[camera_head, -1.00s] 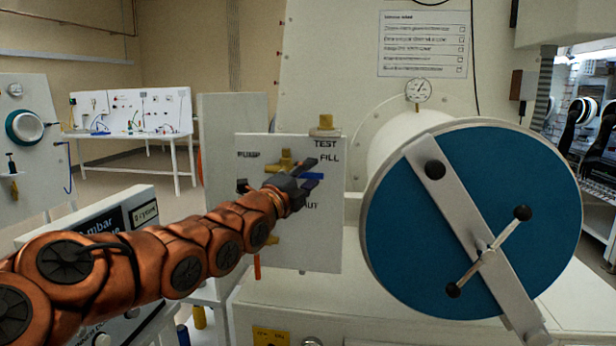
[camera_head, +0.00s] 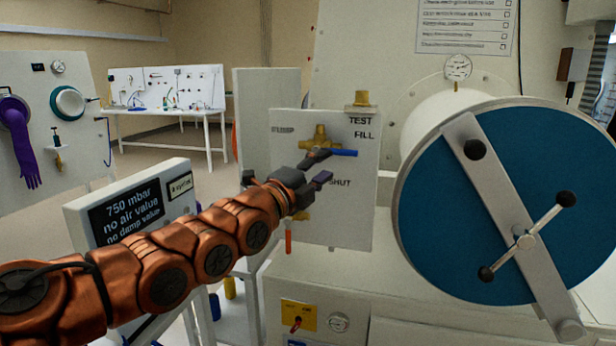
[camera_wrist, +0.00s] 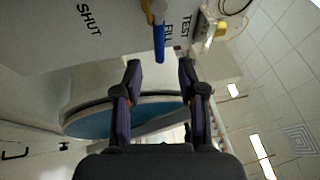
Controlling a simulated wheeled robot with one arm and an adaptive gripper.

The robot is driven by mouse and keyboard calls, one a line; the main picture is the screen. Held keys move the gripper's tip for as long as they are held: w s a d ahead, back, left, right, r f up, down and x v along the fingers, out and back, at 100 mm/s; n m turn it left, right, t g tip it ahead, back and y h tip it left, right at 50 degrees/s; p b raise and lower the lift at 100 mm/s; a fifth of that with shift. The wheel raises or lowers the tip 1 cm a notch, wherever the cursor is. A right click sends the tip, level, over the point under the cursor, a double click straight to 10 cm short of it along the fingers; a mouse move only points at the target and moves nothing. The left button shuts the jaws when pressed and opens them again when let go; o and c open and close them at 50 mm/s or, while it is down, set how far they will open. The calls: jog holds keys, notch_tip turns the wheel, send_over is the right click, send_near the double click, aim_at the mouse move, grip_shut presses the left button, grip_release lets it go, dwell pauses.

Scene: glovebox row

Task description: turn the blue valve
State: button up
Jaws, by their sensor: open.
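The blue valve handle (camera_head: 340,153) sits on a brass valve body (camera_head: 318,137) on a white panel (camera_head: 355,215). It points right, just below the word FILL; SHUT is printed lower down. My gripper (camera_head: 319,169) is open and empty, in front of the panel at the handle's lower left. In the wrist view the blue handle (camera_wrist: 159,42) lies in line with the gap between my open fingers (camera_wrist: 160,68), with its end near their tips. I cannot tell the exact depth between them, and no grip on the handle shows.
A large blue round door (camera_head: 430,215) with a metal bar and cross handle stands right of the panel. A display (camera_head: 125,215) reading 750 mbar stands at the left. Below are a yellow switch plate (camera_head: 299,316) and an orange lever (camera_head: 288,238). A white bench (camera_head: 180,113) stands behind.

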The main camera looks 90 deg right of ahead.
jog(key=shift+v, duration=2)
